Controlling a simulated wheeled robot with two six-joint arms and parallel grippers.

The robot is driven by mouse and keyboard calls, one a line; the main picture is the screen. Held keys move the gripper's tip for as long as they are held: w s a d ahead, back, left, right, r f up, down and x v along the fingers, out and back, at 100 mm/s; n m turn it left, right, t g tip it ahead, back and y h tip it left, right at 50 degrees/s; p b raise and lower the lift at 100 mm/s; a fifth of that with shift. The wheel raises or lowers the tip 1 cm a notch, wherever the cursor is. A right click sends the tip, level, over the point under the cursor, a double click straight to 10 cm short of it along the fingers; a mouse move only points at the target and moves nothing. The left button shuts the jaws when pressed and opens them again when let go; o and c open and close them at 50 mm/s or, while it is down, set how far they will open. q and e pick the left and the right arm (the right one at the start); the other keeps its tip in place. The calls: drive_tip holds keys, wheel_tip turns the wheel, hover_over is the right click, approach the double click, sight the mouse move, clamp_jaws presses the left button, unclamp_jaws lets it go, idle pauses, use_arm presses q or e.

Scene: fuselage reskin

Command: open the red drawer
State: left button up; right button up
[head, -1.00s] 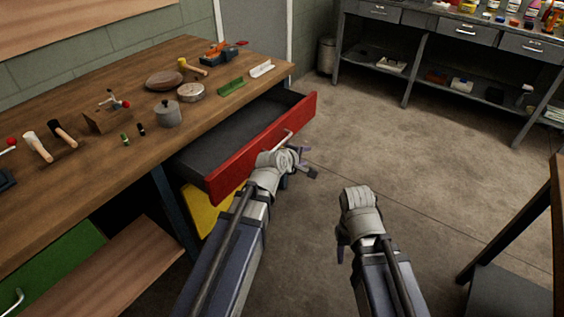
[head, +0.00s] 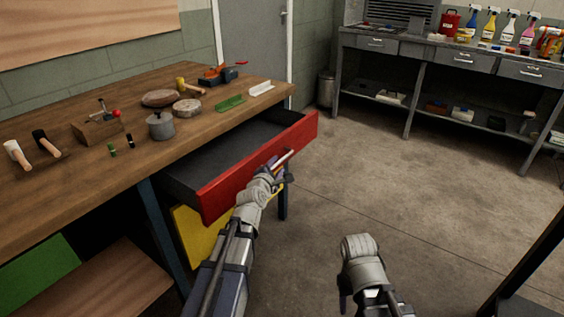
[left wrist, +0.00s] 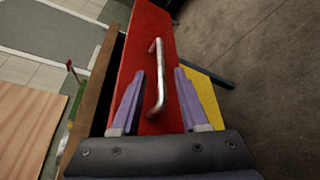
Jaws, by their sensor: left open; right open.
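The red drawer (head: 250,170) is pulled well out from under the wooden workbench, and its dark inside looks empty in the head view. Its front also shows in the left wrist view (left wrist: 143,40). A metal handle (left wrist: 156,75) runs along the red front. My left gripper (left wrist: 155,95) is open, with its purple fingers on either side of the near part of the handle; I cannot tell whether they touch it. In the head view my left gripper (head: 280,172) is at the drawer front. My right gripper (head: 345,290) hangs low over the floor, its fingers mostly hidden.
The workbench (head: 75,185) carries a pot (head: 160,125), mallets and other small items. A yellow drawer front (head: 187,235) is below the red drawer. A grey bench (head: 465,55) with bottles stands at the back right. The floor between is clear.

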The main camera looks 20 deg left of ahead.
sight(282, 160)
use_arm(q)
drive_tip(key=b+x, duration=0.1)
drive_tip(key=x, duration=0.5)
drive_tip(key=shift+w+f, duration=0.15)
drive_tip(key=shift+w, duration=0.15)
drive_tip(key=shift+c, duration=0.3)
clamp_jaws()
drive_tip(key=shift+s, duration=0.1)
idle(0.6)
